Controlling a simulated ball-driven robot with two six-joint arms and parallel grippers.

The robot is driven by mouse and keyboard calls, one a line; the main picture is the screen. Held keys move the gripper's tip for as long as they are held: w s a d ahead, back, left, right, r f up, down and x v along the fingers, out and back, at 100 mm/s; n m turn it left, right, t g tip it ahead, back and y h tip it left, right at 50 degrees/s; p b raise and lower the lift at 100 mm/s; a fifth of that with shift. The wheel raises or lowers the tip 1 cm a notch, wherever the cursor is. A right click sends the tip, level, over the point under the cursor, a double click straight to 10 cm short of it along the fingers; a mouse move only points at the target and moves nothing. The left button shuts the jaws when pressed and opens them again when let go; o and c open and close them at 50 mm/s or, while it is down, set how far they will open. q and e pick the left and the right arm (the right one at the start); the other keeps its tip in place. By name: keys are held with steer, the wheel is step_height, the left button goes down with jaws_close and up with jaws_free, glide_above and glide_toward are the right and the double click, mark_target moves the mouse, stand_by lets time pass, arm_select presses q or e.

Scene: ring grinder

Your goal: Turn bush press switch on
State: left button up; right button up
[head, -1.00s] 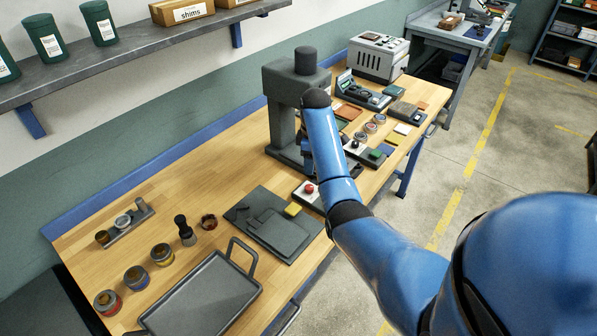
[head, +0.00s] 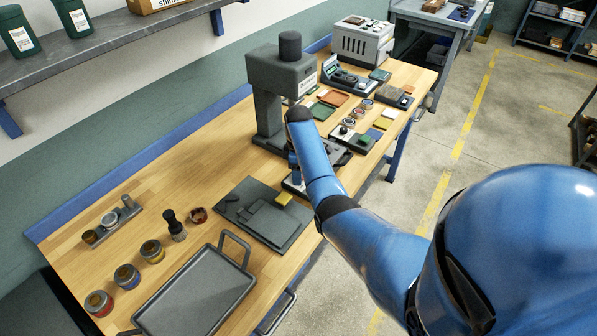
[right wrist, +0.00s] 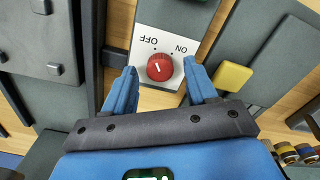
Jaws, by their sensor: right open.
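The bush press (head: 267,100) is a dark grey machine on the wooden bench. Its switch plate (head: 290,187) is mostly hidden behind my right arm in the head view. In the right wrist view the red knob (right wrist: 160,67) sits on the white face (right wrist: 172,48), marked OFF on the left and ON on the right, with the letters upside down. Its short white mark leans slightly toward OFF. My right gripper (right wrist: 160,73) is open, its blue fingers on either side of the knob; contact is not clear. My left gripper is out of view.
A dark flat plate with a yellow block (head: 283,197) lies close to the switch. Small parts and trays crowd the bench beyond the press. Bare wood lies left of the press.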

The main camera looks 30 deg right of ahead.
steer(key=shift+s+f, duration=0.1)
steer(key=shift+f, duration=0.1)
steer(key=shift+f, duration=0.1)
steer(key=shift+c, duration=0.3)
steer(key=c, duration=1)
